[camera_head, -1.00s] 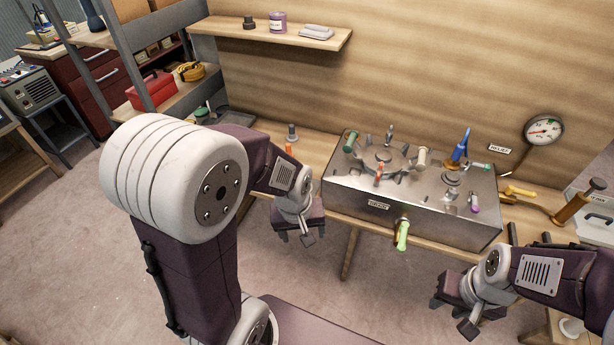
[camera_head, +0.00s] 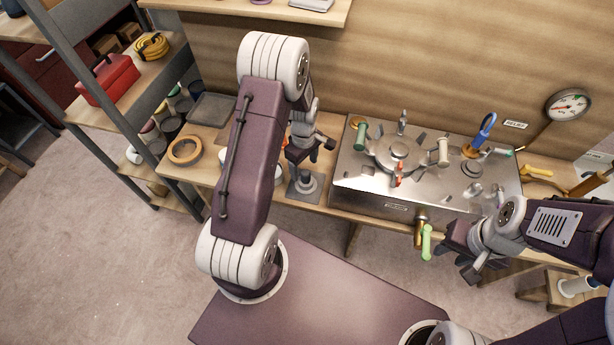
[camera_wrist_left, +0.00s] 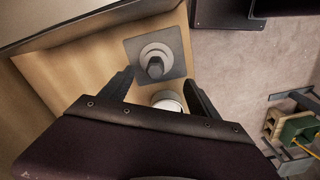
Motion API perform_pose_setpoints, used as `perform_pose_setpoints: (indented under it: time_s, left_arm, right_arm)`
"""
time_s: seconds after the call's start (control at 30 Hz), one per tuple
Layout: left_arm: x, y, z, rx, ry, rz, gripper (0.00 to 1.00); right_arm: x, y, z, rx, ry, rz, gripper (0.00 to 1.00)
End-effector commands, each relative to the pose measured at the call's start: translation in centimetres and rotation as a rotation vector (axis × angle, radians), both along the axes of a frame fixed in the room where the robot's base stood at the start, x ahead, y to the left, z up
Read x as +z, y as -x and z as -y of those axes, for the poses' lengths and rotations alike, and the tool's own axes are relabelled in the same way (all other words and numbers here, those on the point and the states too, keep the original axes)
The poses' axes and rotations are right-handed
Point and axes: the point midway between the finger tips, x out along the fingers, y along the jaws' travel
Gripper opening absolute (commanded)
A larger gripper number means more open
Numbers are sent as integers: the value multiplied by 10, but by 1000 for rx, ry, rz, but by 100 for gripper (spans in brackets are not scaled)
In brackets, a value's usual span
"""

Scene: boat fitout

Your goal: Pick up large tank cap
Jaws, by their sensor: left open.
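A grey round stepped cap with a dark knob, which looks like the large tank cap (camera_head: 308,184), sits on a square grey plate (camera_head: 294,196) on the bench, left of the metal tank. In the left wrist view the cap (camera_wrist_left: 155,60) lies just beyond my left fingertips. My left gripper (camera_head: 314,152) is open and above the cap in the head view; its fingers (camera_wrist_left: 158,80) are apart in the wrist view, not touching the cap. A white round object (camera_wrist_left: 168,99) shows between the fingers, below. My right gripper (camera_head: 456,262) appears open and empty, near the tank's front.
The metal tank (camera_head: 355,190) carries a large round plate (camera_head: 398,152) and several handles. A green-handled valve (camera_head: 427,242) sticks out of its front. A tape roll (camera_head: 185,150) and dark tray (camera_head: 211,109) lie on the bench left. A shelf rack (camera_head: 60,60) stands farther left.

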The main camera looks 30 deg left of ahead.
Motion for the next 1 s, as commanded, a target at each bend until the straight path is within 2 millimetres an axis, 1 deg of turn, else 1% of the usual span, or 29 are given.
perform_pose_setpoints:
  time_s: [0.03,0.1,0.17,0.23,0.37,0.53,0.63,0.73,0.9,0.93,0.97,1.0]
  left_arm:
    - [-9,1,0,0,2,-7,71]
    - [-21,1,0,-1,2,-7,71]
    - [-29,1,0,-1,1,-4,71]
    - [-34,0,1,-1,1,-2,71]
    - [-38,0,1,-2,0,-2,71]
    - [-67,-2,8,-4,1,-5,71]
    - [-82,-3,7,-2,1,-3,71]
    - [-87,-4,6,-2,0,0,71]
    - [-87,-4,6,-2,0,0,71]
    - [-87,-4,6,-2,0,0,65]
    - [-87,-4,6,-2,0,0,57]
    - [-87,-4,6,-2,0,0,46]
  right_arm:
    - [0,0,0,0,0,0,36]
    - [1,0,0,0,0,0,36]
    - [1,0,0,0,0,0,36]
    - [1,0,0,0,0,0,36]
    - [2,0,0,0,0,0,36]
    - [7,0,0,0,0,0,36]
    - [6,0,0,0,0,0,36]
    - [6,0,0,0,0,0,36]
    - [6,0,0,0,0,0,36]
    - [6,0,0,0,0,0,36]
    - [6,0,0,0,0,0,36]
    - [6,0,0,0,0,0,36]
